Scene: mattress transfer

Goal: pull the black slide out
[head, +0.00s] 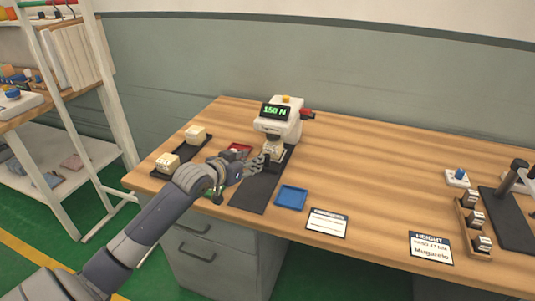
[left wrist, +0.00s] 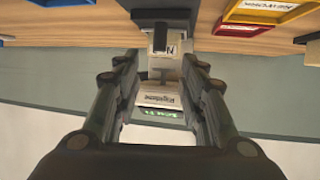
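A white force tester (head: 284,122) with a green "150 N" display stands on the wooden desk. A flat black strip (head: 256,190) runs from its base toward the desk's front edge. My left gripper (head: 264,163) is low in front of the tester, over the left side of the strip. In the left wrist view, which is upside down, the open fingers (left wrist: 160,62) stand on either side of a small black upright piece (left wrist: 160,38), apart from it as far as I can see. It may be the slide's handle. The tester's lower front is partly hidden by my gripper. My right gripper is not in view.
A blue tray (head: 291,197) lies right of the strip, and a red tray (head: 238,149) lies behind my wrist. A black mat (head: 181,153) with two pale blocks is at left. Label cards and a wooden rack (head: 472,225) stand right. The desk's middle right is clear.

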